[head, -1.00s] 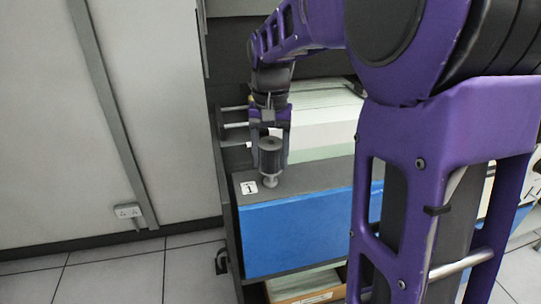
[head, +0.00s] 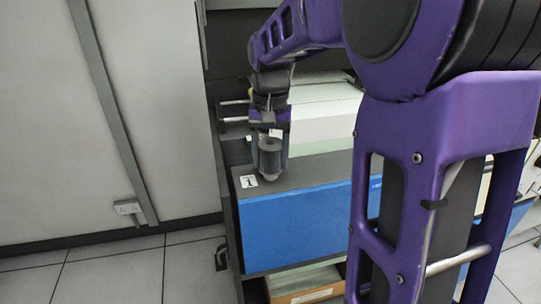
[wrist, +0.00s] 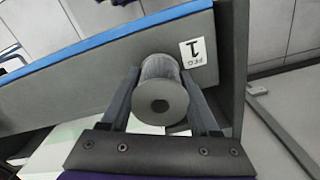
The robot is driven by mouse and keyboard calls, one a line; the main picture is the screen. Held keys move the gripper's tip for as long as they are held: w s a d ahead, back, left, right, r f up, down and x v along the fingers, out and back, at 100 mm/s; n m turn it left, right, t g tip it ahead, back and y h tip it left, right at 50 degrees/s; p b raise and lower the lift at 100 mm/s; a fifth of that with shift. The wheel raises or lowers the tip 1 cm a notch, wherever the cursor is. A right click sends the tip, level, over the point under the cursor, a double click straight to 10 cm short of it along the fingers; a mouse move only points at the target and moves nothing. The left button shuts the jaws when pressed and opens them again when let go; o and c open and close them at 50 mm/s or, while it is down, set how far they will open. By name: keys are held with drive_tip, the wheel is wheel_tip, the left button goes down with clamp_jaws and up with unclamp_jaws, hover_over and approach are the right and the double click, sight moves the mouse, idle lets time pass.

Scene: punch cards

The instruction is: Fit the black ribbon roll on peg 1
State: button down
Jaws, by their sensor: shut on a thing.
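The black ribbon roll (head: 270,157) is a dark grey spool with a round end and a centre hole. It is upright between the fingers of my gripper (head: 269,155), low over the grey shelf top, just right of the "1" label (head: 248,181). In the wrist view my gripper (wrist: 164,100) is shut on the roll (wrist: 160,98), one finger on each side, and the label reads "PEG 1" (wrist: 193,52). Peg 1 is hidden, with the roll where the peg was seen. I cannot tell whether the roll rests on the shelf.
The grey shelf top (head: 325,169) has a blue front panel (head: 300,228). Stacks of pale paper (head: 325,120) stand behind it. Metal rods (head: 234,119) stick out at the back left. An open box (head: 305,285) sits below.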

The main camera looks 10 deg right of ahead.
drive_tip(key=shift+f+b, duration=0.3)
drive_tip(key=shift+f, duration=0.35)
idle(0.4)
drive_tip(key=shift+c, duration=0.2)
unclamp_jaws()
drive_tip(key=shift+r, duration=0.1)
